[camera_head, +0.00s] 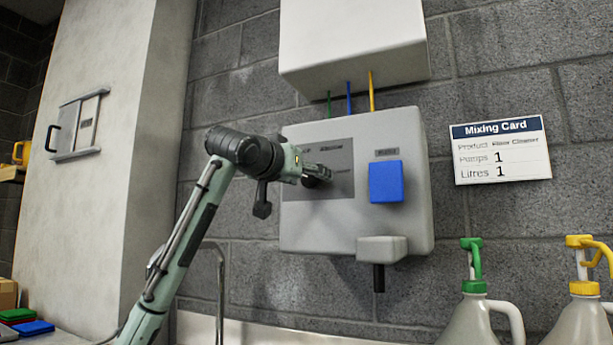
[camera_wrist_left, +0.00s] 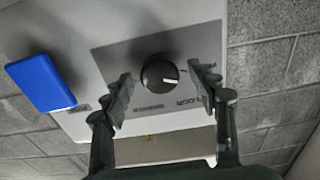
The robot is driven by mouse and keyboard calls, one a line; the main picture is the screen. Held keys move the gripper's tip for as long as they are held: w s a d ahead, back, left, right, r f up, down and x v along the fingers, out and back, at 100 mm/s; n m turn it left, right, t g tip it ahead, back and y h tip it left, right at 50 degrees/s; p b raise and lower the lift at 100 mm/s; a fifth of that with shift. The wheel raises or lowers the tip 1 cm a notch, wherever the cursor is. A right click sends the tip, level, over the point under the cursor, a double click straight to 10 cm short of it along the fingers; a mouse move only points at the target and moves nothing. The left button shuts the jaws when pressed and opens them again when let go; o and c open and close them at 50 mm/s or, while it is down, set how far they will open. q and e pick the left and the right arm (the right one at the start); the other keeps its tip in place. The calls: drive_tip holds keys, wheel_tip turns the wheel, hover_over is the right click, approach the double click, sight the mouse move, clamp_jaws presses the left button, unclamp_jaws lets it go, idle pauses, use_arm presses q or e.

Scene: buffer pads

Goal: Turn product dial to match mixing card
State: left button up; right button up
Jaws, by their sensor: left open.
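The product dial (camera_wrist_left: 160,74) is a round black knob with a white pointer line, on a dark grey label plate (camera_wrist_left: 190,48). In the left wrist view the pointer is toward the right of the picture. The plate also shows in the head view (camera_head: 334,160). My left gripper (camera_head: 318,174) is at the dial; in the wrist view its open fingers (camera_wrist_left: 162,86) stand on either side of the knob, apart from it. The mixing card (camera_head: 500,150) on the wall reads Floor Cleaner, pumps 1, litres 1. My right gripper is not in view.
A grey dispenser (camera_head: 300,235) carries a blue button (camera_head: 386,181) right of the plate and a spout (camera_head: 381,250) below. A white box (camera_head: 350,55) hangs above. Green-topped (camera_head: 475,265) and yellow-topped (camera_head: 586,270) pump bottles stand at lower right. A pale wall column (camera_head: 90,200) is at left.

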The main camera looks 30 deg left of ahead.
use_arm(q)
drive_tip(key=c, duration=1.2)
drive_tip(key=shift+o, duration=0.2)
drive_tip(key=m, duration=0.4)
drive_tip(key=shift+m, duration=2.4)
drive_tip(key=o, duration=1.2)
drive_tip(key=shift+c, duration=0.2)
drive_tip(key=shift+s, duration=0.1)
